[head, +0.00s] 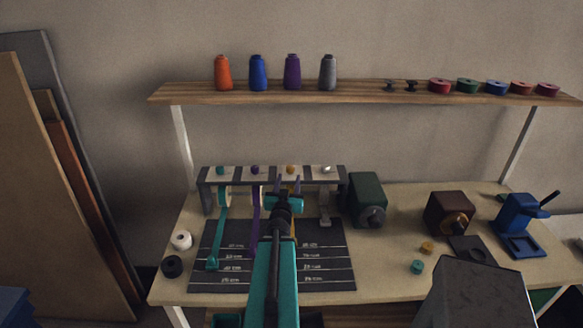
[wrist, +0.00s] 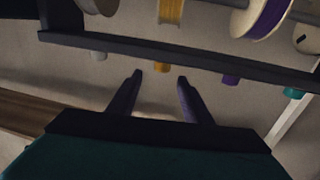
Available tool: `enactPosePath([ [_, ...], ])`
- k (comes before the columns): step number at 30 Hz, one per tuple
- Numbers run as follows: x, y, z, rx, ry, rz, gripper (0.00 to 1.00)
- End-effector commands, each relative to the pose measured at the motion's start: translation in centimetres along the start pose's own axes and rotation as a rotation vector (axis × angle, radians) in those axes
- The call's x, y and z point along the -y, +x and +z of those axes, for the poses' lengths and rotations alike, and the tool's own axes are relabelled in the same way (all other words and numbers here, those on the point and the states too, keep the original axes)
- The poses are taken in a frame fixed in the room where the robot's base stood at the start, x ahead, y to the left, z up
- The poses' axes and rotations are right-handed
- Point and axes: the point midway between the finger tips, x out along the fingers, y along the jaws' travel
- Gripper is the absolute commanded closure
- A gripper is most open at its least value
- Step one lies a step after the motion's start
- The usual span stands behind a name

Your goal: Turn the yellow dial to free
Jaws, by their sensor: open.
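The yellow dial (head: 290,169) sits on the top of the dark ribbon rack (head: 203,180), between a purple dial (head: 255,169) and a pale dial (head: 325,169). In the wrist view the yellow dial (wrist: 162,67) shows just beyond and between my fingertips, apart from them. My gripper (head: 288,184) is open and empty, just in front of the rack below the yellow dial in the head picture; its two dark fingers also show in the wrist view (wrist: 160,78). The dial's setting is too small to read. My arm hides part of the yellow ribbon.
A teal dial (head: 220,170) is at the rack's left end. A dark marked mat (head: 338,240) lies in front of the rack. A green box (head: 366,199) stands close to its right. A shelf (head: 370,95) with spools runs above. The table's front right holds small caps.

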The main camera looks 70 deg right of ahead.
Motion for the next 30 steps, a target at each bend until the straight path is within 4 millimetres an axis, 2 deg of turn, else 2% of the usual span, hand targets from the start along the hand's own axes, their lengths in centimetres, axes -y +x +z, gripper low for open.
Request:
enactPosePath([
  [30, 0.0, 1.5, 0.2, -0.001, 0.001, -0.004, 0.55],
])
